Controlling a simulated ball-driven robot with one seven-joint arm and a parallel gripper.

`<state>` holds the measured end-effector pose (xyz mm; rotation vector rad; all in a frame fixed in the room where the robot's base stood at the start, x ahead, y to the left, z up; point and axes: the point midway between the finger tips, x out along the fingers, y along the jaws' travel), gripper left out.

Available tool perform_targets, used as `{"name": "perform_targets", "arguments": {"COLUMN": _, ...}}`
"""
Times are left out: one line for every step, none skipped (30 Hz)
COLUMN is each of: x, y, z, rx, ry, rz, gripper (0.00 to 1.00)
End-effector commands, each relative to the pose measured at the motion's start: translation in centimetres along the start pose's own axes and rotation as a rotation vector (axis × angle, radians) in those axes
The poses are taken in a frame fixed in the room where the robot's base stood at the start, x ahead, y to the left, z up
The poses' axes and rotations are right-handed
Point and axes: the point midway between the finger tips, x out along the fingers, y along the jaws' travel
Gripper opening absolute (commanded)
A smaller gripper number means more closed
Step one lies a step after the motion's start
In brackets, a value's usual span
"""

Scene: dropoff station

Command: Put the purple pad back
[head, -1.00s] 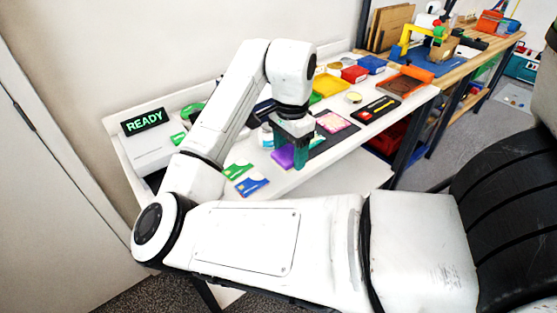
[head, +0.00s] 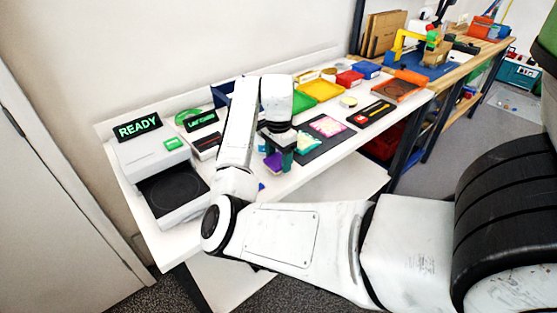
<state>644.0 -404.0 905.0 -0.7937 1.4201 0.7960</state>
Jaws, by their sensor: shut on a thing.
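The purple pad (head: 273,163) shows at the fingers of my gripper (head: 280,157), over the white table near its front edge. My gripper points down and its green fingers are shut on the pad. The fingers hide part of the pad, and I cannot tell whether it touches the table. A dark mat (head: 316,152) lies just right of my gripper. On the mat are a pink patterned pad (head: 328,126) and a teal-white pad (head: 305,142).
A scale (head: 168,178) with a READY display (head: 137,127) stands at the table's left end. A yellow tray (head: 320,89), red box (head: 349,79) and blue box (head: 367,70) line the back. A black tray (head: 372,113) lies right of the mat. My arm crosses the front.

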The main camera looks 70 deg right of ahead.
Motion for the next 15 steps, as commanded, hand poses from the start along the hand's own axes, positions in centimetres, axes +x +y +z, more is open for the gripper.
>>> {"name": "perform_targets", "arguments": {"x": 0.49, "y": -0.01, "z": 0.08, "rx": -0.002, "ry": 0.0, "rz": 0.001, "gripper": 0.34}}
{"name": "perform_targets", "arguments": {"x": 0.73, "y": -0.02, "z": 0.07, "rx": -0.001, "ry": 0.001, "rz": 0.0, "gripper": 0.34}}
{"name": "perform_targets", "arguments": {"x": 0.92, "y": -0.01, "z": 0.05, "rx": 0.0, "ry": 0.0, "rz": 0.0, "gripper": 0.34}}
{"name": "perform_targets", "arguments": {"x": 0.97, "y": -0.01, "z": 0.04, "rx": 0.0, "ry": 0.0, "rz": -0.001, "gripper": 0.34}}
{"name": "perform_targets", "arguments": {"x": 0.97, "y": -0.02, "z": 0.04, "rx": 0.0, "ry": 0.001, "rz": -0.001, "gripper": 0.34}}
{"name": "perform_targets", "arguments": {"x": 0.96, "y": -0.02, "z": 0.03, "rx": 0.0, "ry": 0.001, "rz": -0.001, "gripper": 0.34}}
{"name": "perform_targets", "arguments": {"x": 0.95, "y": -0.02, "z": 0.03, "rx": 0.0, "ry": 0.001, "rz": -0.001, "gripper": 0.34}}
{"name": "perform_targets", "arguments": {"x": 0.95, "y": -0.02, "z": 0.03, "rx": 0.0, "ry": 0.001, "rz": -0.001, "gripper": 0.34}}
{"name": "perform_targets", "arguments": {"x": 0.95, "y": -0.02, "z": 0.03, "rx": 0.0, "ry": 0.001, "rz": -0.001, "gripper": 0.34}}
{"name": "perform_targets", "arguments": {"x": 0.98, "y": -0.01, "z": 0.03, "rx": 0.0, "ry": 0.001, "rz": -0.001, "gripper": 0.34}}
{"name": "perform_targets", "arguments": {"x": 1.04, "y": -0.01, "z": 0.03, "rx": 0.0, "ry": 0.001, "rz": -0.001, "gripper": 0.34}}
{"name": "perform_targets", "arguments": {"x": 1.15, "y": 0.0, "z": 0.02, "rx": 0.0, "ry": 0.001, "rz": 0.0, "gripper": 0.34}}
{"name": "perform_targets", "arguments": {"x": 1.24, "y": 0.01, "z": 0.02, "rx": 0.0, "ry": 0.001, "rz": 0.0, "gripper": 0.34}}
{"name": "perform_targets", "arguments": {"x": 1.22, "y": 0.0, "z": 0.02, "rx": 0.0, "ry": 0.001, "rz": -0.001, "gripper": 0.65}}
{"name": "perform_targets", "arguments": {"x": 1.2, "y": 0.0, "z": 0.03, "rx": 0.0, "ry": 0.001, "rz": -0.001, "gripper": 0.69}}
